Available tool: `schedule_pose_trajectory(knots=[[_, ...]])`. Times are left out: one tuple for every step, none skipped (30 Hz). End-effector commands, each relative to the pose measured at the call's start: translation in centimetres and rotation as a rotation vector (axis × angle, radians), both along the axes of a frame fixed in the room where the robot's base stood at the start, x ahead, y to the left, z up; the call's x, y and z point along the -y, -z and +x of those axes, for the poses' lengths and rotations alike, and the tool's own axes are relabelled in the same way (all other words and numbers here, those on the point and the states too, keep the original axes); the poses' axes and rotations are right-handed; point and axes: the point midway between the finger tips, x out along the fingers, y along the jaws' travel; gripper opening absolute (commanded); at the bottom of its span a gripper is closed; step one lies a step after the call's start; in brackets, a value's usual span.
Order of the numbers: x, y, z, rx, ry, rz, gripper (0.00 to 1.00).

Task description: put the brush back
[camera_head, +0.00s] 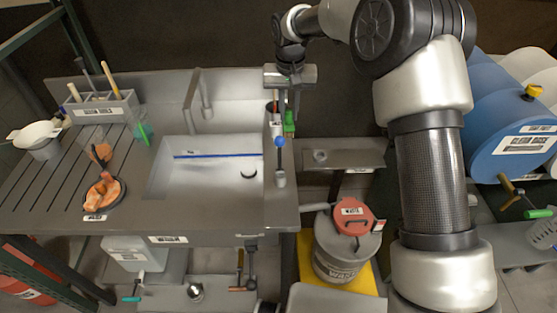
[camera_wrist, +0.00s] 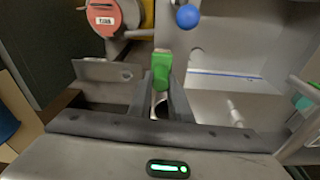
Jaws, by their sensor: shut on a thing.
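A brush with a green head (camera_wrist: 161,68) is between the two fingers of my gripper (camera_wrist: 160,92) in the wrist view. A pale handle shows below the green part, partly hidden by the fingers. In the head view the green end (camera_head: 289,122) hangs under my gripper (camera_head: 290,104), above the right rim of the sink. My gripper is shut on the brush. A grey holder rack (camera_head: 104,104) with several upright handles stands at the back left of the drainboard. A clear cup (camera_head: 136,122) with a green item stands right of it.
The sink basin (camera_head: 210,178) lies left of my gripper. A blue ball on a rod (camera_head: 280,141) stands close in front, also in the wrist view (camera_wrist: 187,16). The faucet (camera_head: 196,98) rises behind the basin. A red-lidded bin (camera_head: 350,217) stands below right.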

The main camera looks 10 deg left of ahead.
Motion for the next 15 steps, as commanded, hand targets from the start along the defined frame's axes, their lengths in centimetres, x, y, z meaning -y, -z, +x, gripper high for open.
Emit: schedule_pose_trajectory(knots=[[-1.4,0.3,0.2,0.007,-0.007,0.001,0.00],[-2.0,0.2,0.3,0.010,-0.010,0.001,0.00],[-2.5,0.2,0.4,0.013,-0.011,0.003,0.00],[-2.8,0.3,0.4,0.013,-0.013,0.002,0.00],[-3.1,0.6,0.4,0.013,-0.013,0.002,0.00],[-3.2,1.0,0.4,0.013,-0.013,0.002,0.00],[-3.3,1.5,0.4,0.013,-0.013,0.002,0.00],[-3.3,2.1,0.4,0.011,-0.012,0.001,0.00],[-3.3,2.9,0.4,0.012,-0.013,0.002,0.00],[-3.3,3.4,0.4,0.011,-0.013,0.002,0.00],[-3.3,4.0,0.4,0.012,-0.013,0.002,0.00],[-3.3,4.6,0.4,0.013,-0.014,0.002,0.00],[-3.2,5.1,0.4,0.012,-0.013,0.002,0.00],[-3.2,5.5,0.4,0.013,-0.013,0.003,0.00],[-3.3,5.8,0.4,0.014,-0.012,0.004,0.00]])
